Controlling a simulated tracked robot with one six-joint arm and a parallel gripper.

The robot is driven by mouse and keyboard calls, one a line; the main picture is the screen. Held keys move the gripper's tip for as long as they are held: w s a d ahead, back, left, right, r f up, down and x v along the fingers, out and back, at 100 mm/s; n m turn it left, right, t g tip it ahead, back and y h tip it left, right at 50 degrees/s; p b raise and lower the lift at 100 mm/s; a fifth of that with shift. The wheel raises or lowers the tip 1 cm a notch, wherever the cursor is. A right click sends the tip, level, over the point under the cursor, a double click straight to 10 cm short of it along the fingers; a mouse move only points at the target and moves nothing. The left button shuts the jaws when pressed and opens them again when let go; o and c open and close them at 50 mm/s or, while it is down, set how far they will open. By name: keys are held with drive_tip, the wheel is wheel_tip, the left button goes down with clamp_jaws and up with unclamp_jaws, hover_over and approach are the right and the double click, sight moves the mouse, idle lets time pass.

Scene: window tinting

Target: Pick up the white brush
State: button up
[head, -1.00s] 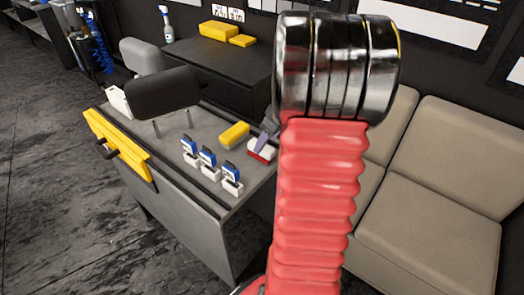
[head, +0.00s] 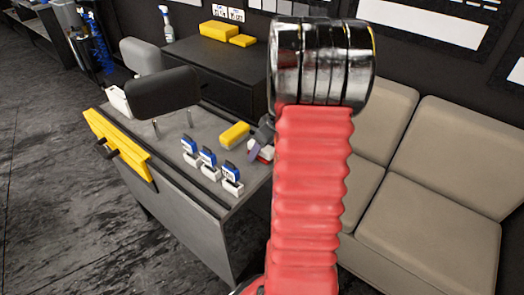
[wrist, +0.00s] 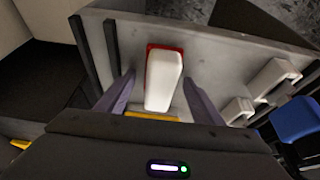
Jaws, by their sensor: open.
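The white brush (head: 267,153), a white block with a red edge, lies on the grey table top, partly hidden by my arm in the head view. In the wrist view the brush (wrist: 163,80) lies between my two fingers, with gaps on both sides. My gripper (wrist: 157,79) is open and empty, its fingers reaching down on either side of the brush. In the head view my gripper (head: 257,146) shows only in part beside my red arm.
A yellow block (head: 234,135) lies just left of the brush. Several small white-and-blue items (head: 207,160) stand in a row nearer the table's front edge. A dark cushioned rest (head: 163,93) rises at the table's left end. A beige sofa (head: 435,190) is at the right.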

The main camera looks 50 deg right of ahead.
drive_tip(key=shift+c, duration=0.5)
idle(0.3)
drive_tip(key=c, duration=1.2)
drive_tip(key=shift+o, duration=0.2)
wheel_tip(320, 180, up, 10)
drive_tip(key=shift+s, duration=0.15)
idle(0.7)
